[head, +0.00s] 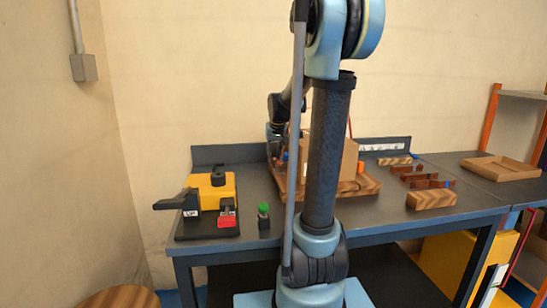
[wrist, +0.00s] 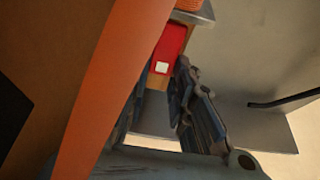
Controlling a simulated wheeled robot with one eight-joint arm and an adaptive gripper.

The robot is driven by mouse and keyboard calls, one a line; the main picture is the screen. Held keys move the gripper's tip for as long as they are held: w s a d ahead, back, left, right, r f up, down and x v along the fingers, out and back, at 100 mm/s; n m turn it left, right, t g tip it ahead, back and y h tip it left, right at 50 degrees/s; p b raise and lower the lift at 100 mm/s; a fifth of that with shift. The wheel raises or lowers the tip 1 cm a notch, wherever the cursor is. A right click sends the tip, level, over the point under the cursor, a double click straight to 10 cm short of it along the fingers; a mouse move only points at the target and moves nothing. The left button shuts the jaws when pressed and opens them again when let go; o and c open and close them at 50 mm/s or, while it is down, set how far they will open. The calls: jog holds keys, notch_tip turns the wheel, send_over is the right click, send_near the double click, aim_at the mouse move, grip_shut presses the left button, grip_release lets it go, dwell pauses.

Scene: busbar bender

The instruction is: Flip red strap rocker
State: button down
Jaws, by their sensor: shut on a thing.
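In the wrist view a bright red piece with a small white square (wrist: 167,50) lies at the fingertips of my gripper (wrist: 160,92). I take it for the red strap rocker. The jaws are shut on it, though the contact is partly hidden. A broad orange-brown strip (wrist: 112,85) crosses close to the camera and covers most of the left finger. In the head view my gripper is near the brown upright board (head: 338,160) on a wooden base (head: 362,187). My arm hides much of that board and the gripping spot.
A yellow bender (head: 212,190) with a black lever and a red block (head: 227,219) stands at the left of the table (head: 395,220). A green-topped button (head: 264,210) is beside it.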

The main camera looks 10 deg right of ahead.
jog(key=c, duration=1.4)
grip_release()
jog(key=v, duration=1.2)
jog(key=shift+f, duration=0.1)
